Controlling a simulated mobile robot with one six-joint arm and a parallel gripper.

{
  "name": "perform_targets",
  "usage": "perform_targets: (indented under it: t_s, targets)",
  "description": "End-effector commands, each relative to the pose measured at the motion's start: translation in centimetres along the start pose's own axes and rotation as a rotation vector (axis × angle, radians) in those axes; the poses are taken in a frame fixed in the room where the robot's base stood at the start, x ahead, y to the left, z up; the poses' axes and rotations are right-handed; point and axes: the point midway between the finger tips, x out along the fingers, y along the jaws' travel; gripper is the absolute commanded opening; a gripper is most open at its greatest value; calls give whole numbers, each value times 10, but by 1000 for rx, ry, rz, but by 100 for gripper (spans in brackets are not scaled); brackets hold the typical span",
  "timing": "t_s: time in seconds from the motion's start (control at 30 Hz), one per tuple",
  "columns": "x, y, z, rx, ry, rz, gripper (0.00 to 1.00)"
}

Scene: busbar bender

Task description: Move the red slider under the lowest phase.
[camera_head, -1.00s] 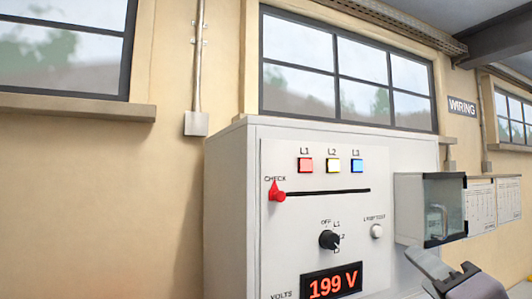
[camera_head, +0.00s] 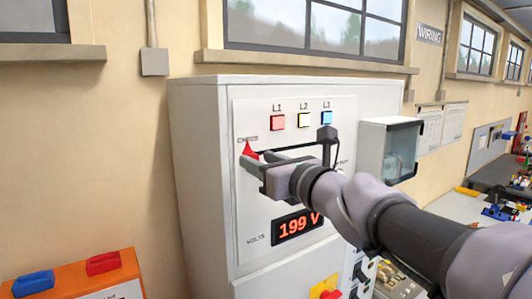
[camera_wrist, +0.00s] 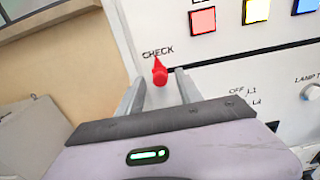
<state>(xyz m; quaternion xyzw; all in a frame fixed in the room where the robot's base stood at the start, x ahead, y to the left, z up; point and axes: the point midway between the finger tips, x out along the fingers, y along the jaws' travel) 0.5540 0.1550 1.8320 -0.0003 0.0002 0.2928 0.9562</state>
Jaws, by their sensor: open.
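The red slider (camera_head: 250,151) sits at the left end of its dark slot, by the word CHECK on the white panel (camera_head: 249,213). In the wrist view the slider (camera_wrist: 159,74) shows between the two fingers of my gripper (camera_wrist: 160,83), which are open and apart on either side of it. I cannot tell whether either finger touches it. In the head view my gripper (camera_head: 252,165) reaches the panel from the right. Phase lamps L1 red (camera_head: 277,121), L2 pale yellow (camera_head: 304,120) and L3 blue (camera_head: 327,117) are above the slot. The voltage display (camera_head: 297,224) reads 199 V; my arm hides the selector knob.
A glass-fronted box (camera_head: 391,150) stands to the right of the panel. An orange case (camera_head: 72,281) with red and blue pieces is at lower left. A bench with small parts (camera_head: 500,205) is at far right.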

Motion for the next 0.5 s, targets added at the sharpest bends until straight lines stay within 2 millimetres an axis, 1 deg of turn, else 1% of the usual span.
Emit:
perform_targets:
  t_s: [0.03,0.13,0.4,0.47,0.5]
  targets:
    - [6,0,1,0,1,1,42]
    - [12,0,0,1,1,1,42]
    - [13,0,0,0,0,0,42]
    - [13,0,0,0,0,0,31]
    - [13,0,0,1,0,0,23]
